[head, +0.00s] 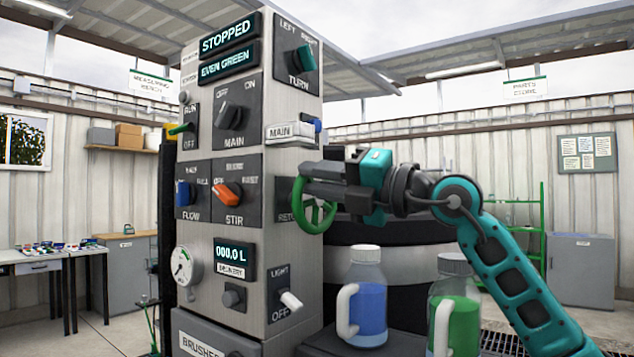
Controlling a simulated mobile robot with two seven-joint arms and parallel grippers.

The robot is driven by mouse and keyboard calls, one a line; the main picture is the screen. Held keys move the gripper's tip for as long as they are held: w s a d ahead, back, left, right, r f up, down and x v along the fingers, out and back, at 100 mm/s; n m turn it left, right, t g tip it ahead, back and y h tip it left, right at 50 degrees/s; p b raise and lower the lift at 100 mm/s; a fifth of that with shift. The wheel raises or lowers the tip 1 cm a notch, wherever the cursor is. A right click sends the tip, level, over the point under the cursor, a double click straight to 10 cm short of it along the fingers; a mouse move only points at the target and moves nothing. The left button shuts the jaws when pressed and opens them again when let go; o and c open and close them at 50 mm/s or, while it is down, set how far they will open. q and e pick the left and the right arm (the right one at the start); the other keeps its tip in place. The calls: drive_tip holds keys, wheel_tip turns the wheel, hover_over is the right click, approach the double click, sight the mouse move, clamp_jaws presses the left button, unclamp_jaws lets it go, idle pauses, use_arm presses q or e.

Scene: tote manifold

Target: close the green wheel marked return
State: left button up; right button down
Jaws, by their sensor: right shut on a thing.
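The green wheel (323,217) is on the right face of the control column, over a dark plate lettered "RET…", the rest hidden by my gripper. My right gripper (304,186) reaches in from the right and is shut on the wheel's upper rim. The gripper body covers the upper right part of the wheel. How far the wheel is turned cannot be told. My left gripper is not in view.
The grey column (228,250) carries several switches, a gauge (182,266) and displays reading "STOPPED" and "EVEN GREEN". A white lever (290,131) marked MAIN sits just above my gripper. Blue (368,305) and green (463,325) jugs stand below my right arm.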

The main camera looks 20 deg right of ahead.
drive_tip(key=m, duration=0.2)
drive_tip(key=d+m+t, duration=0.1)
drive_tip(key=m, duration=0.1)
drive_tip(key=w+r+m+p, duration=0.1)
drive_tip(key=m, duration=0.2)
drive_tip(key=shift+d+h, duration=0.2)
drive_tip(key=shift+h, duration=0.2)
drive_tip(key=shift+s+d+r+m+t, duration=0.1)
drive_tip(key=shift+m+t, duration=0.2)
drive_tip(key=shift+t, duration=0.1)
drive_tip(key=c, duration=1.1)
unclamp_jaws()
drive_tip(key=b+v, duration=0.4)
drive_tip(key=v, duration=0.8)
drive_tip(key=shift+s+d, duration=0.15)
drive_tip(key=shift+s, duration=0.25)
